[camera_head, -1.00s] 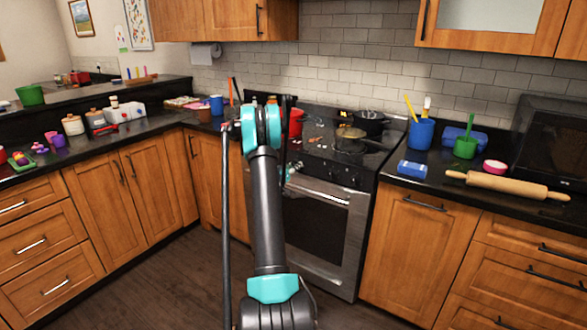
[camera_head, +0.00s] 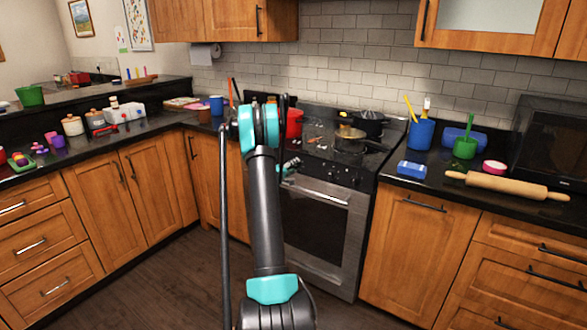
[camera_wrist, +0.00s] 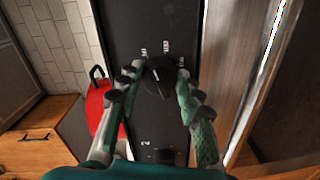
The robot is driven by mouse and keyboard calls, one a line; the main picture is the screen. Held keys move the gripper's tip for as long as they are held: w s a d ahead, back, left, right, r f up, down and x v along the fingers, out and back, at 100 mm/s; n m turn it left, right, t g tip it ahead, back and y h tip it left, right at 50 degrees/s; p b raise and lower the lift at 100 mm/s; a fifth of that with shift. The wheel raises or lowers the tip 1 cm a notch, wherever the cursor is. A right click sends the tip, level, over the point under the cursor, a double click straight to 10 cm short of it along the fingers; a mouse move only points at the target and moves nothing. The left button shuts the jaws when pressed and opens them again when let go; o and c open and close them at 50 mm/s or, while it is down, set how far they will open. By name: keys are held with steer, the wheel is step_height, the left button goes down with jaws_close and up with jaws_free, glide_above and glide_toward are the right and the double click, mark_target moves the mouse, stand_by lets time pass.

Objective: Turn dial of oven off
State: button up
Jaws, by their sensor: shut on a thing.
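The oven (camera_head: 322,225) stands in the middle of the head view, with a row of dark dials along its front panel. In the wrist view, my gripper (camera_wrist: 157,76) has one finger on each side of a round black dial (camera_wrist: 159,78), and it is shut on it. The dial sits on the black control panel (camera_wrist: 150,20), with small white markings beside it. A second dial (camera_wrist: 165,155) shows lower on the panel. In the head view, my arm hides most of the gripper and the dial it holds.
A red pot (camera_head: 294,122), a pan (camera_head: 349,140) and a dark pot (camera_head: 369,124) stand on the stovetop. A rolling pin (camera_head: 507,186) and a blue cup (camera_head: 420,133) are on the right counter. The floor at left is clear.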

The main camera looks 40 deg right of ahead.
steer(key=n, duration=0.6)
steer(key=n+g+h, duration=0.1)
steer(key=n, duration=0.6)
steer(key=shift+w+a, duration=0.15)
steer(key=shift+n, duration=0.4)
steer(key=o, duration=1.2)
steer(key=shift+r, duration=0.1)
steer(key=shift+c, duration=0.2)
steer(key=v, duration=1.2)
